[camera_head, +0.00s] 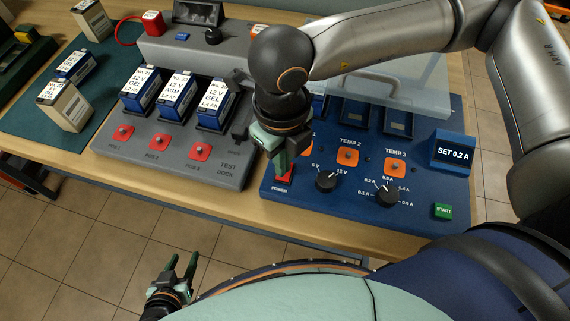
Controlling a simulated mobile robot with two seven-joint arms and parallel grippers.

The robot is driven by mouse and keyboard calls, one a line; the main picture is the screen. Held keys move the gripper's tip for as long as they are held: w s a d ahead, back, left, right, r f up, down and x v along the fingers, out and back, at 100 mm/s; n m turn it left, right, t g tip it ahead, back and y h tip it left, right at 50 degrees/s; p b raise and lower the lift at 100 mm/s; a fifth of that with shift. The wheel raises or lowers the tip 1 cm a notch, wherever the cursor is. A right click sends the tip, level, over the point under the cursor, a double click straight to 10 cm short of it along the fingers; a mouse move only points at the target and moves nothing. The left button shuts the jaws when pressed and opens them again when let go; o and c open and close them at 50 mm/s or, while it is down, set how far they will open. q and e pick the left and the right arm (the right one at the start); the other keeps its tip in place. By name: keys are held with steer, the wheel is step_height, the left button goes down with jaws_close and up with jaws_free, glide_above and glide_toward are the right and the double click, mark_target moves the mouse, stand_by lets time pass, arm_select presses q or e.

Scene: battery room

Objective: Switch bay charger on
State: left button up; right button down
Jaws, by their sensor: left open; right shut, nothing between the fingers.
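The blue bay charger (345,215) stands on the right part of the bench. Its red power switch (285,174) is at the front left corner, above the POWER label. My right gripper (281,170) comes down over the switch with its fingers shut; its tips look to be at or just above the switch, and I cannot tell whether they touch. They partly cover the switch, so its position is unclear. The charger's screen (454,153) is lit and reads SET 0.2 A. My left gripper (183,268) is open and empty, low over the floor in front of the bench.
The charger also has two black knobs (388,195), a green START button (443,211) and a clear lid (400,80). The grey test dock (225,150) with several blue batteries is to the left. A green mat (25,120) holds more batteries.

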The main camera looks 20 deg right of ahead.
step_height(320, 180, up, 5)
steer(key=shift+r+p, duration=0.1)
steer(key=shift+p, duration=0.85)
steer(key=shift+s, duration=0.1)
